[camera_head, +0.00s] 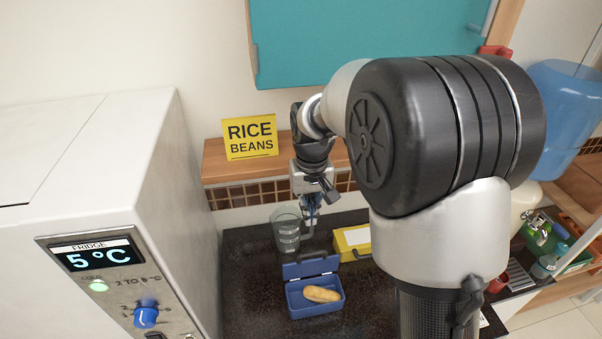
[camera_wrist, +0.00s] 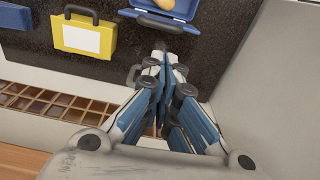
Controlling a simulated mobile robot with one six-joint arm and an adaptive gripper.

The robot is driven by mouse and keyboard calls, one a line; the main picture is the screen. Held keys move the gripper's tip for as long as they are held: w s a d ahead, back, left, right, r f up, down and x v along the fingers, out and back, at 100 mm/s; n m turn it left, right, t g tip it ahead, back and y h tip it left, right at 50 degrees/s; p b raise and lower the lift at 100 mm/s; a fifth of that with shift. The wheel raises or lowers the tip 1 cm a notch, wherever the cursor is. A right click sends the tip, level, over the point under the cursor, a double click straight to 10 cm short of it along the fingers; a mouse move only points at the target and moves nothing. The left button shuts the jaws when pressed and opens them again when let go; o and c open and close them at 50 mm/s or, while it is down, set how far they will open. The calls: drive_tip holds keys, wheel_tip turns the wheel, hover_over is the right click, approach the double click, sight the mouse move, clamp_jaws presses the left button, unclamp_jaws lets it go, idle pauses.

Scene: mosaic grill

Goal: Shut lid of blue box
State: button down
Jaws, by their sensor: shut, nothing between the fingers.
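The blue box (camera_head: 318,309) stands on the dark counter with its lid (camera_head: 311,267) open, tilted up at the back. A tan, bread-like item (camera_head: 321,294) lies inside it. The box also shows cut off at the top of the wrist view (camera_wrist: 191,28), with part of the same item (camera_wrist: 185,8) in it. My gripper (camera_head: 309,232) is shut and empty, pointing down behind and above the raised lid. In the wrist view its fingers (camera_wrist: 164,66) are together, apart from the box as far as I can tell.
A yellow box (camera_head: 352,240) is right of the lid, partly hidden by my arm. A clear glass vessel (camera_head: 286,232) stands left of my gripper. The white fridge (camera_head: 110,200) is a tall obstacle on the left. Counter in front-left of the box is clear.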

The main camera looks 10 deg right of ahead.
wheel_tip(320, 180, down, 12)
drive_tip(key=w, duration=0.1)
drive_tip(key=shift+w+d+r+b, duration=0.2)
drive_tip(key=shift+d+r+b, duration=0.05)
drive_tip(key=shift+d+b, duration=0.1)
idle(0.4)
